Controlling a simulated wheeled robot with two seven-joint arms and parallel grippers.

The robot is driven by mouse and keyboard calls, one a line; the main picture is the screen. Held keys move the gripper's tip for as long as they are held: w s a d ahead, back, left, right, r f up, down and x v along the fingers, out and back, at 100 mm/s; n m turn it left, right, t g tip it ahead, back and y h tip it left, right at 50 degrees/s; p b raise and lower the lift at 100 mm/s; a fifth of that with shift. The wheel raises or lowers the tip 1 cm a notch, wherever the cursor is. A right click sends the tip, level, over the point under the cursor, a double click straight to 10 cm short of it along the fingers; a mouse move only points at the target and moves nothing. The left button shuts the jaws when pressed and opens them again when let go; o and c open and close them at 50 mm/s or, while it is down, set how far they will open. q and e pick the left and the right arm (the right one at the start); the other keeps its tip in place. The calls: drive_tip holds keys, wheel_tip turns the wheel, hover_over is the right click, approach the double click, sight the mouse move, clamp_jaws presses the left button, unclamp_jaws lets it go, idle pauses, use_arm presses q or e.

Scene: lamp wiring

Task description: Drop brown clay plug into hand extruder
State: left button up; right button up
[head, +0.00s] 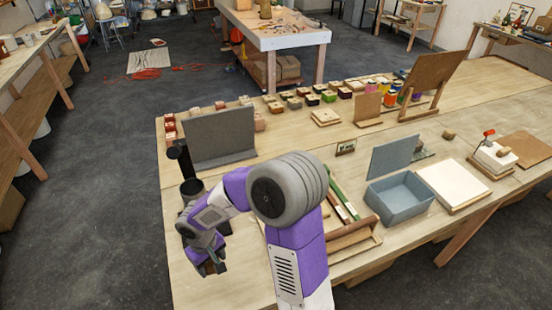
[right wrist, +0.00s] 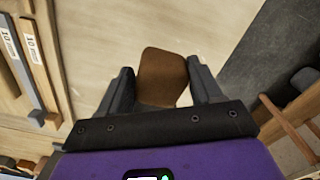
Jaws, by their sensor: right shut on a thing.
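The brown clay plug (right wrist: 162,77) sits between the two fingers of my right gripper (right wrist: 163,88), which is shut on it. A dark upright tube with a round top (head: 179,150), which looks like the hand extruder, stands near the bench's left edge, beyond my gripper. Its lower part is partly hidden by my right arm. The plug is apart from it. My left gripper is not in view.
A grey panel (head: 218,135) stands behind the dark tube. Right of my arm are a tray of rods (head: 352,244), an open blue-grey box (head: 400,198) and a white slab (head: 452,184). Several small blocks line the back. Bare benchtop lies around my gripper.

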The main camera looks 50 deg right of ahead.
drive_tip(key=shift+w+d+f, duration=0.1)
drive_tip(key=shift+f, duration=0.15)
drive_tip(key=b, duration=0.2)
approach(219, 282)
wheel_tip(219, 282, down, 5)
drive_tip(key=shift+f, duration=0.2)
drive_tip(key=shift+w+d+f, duration=0.1)
drive_tip(key=shift+w+f, duration=0.05)
drive_tip(key=shift+f, duration=0.15)
drive_tip(key=shift+f, duration=0.15)
drive_tip(key=o, duration=1.2)
drive_tip(key=shift+o, duration=0.2)
